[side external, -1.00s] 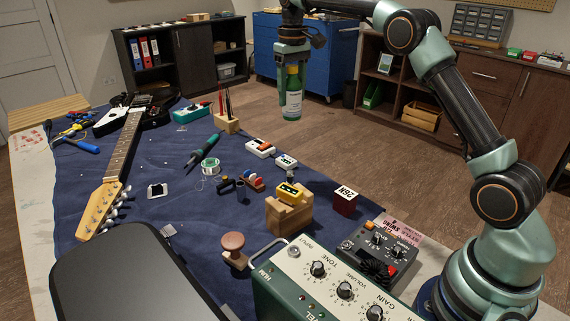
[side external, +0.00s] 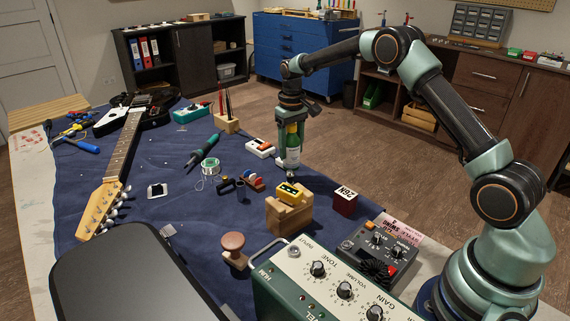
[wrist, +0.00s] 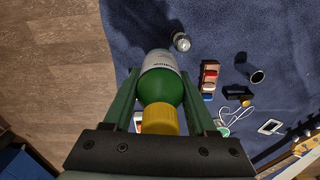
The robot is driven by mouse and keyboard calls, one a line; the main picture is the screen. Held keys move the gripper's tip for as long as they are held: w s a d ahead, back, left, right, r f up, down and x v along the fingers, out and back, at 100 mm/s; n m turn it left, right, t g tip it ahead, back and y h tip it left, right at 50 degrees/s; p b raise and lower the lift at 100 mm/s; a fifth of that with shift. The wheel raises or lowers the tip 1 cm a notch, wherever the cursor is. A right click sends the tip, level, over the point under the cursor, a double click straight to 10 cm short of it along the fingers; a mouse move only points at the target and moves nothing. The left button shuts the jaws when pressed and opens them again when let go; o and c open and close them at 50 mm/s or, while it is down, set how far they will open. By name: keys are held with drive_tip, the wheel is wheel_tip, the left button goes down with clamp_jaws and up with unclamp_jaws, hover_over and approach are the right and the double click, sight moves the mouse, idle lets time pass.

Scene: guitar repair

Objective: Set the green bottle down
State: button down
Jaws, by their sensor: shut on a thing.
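The green bottle (side external: 292,150) has a white label and is upright in the side view, low over the right edge of the blue mat. I cannot tell whether the bottle's base touches the mat.
The blue mat (side external: 150,215) covers the bench. Near the bottle are a white box with an orange part (side external: 260,148), a wooden block with a yellow device (side external: 289,208) and a dark red cube (side external: 345,200). A small metallic jar (wrist: 181,41) lies just beyond the bottle. Wooden floor (wrist: 50,70) lies left of the mat.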

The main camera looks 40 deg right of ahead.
sight(291, 160)
drive_tip(key=shift+f, duration=2.1)
drive_tip(key=shift+f, duration=0.15)
drive_tip(key=shift+c, duration=1)
unclamp_jaws()
